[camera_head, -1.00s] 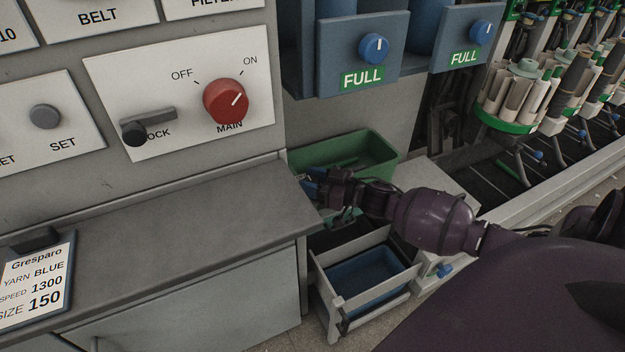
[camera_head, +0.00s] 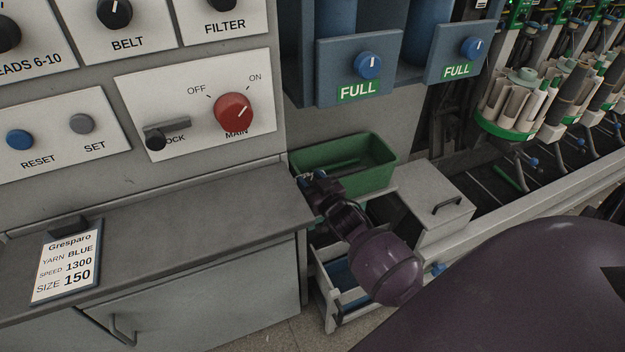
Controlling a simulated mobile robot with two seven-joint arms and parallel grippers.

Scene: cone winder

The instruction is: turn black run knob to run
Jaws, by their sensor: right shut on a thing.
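No label reading RUN shows in view. Black knobs sit on white plates at the top left: one above a partly cut label ending in 6-10 (camera_head: 8,35), one above BELT (camera_head: 114,12), and one above FILTER (camera_head: 222,3) cut by the top edge. My right gripper (camera_head: 308,180) is low beside the right end of the grey ledge, in front of the green bin, well below and right of these knobs. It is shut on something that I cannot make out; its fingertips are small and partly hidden. My left gripper is not in view.
A red MAIN knob (camera_head: 234,112) and a grey lock lever (camera_head: 168,133) are above the grey ledge (camera_head: 150,225). A card (camera_head: 67,265) stands on the ledge. A green bin (camera_head: 370,165) and an open drawer with blue lining are by my right arm. Blue FULL knobs (camera_head: 367,65) are beyond.

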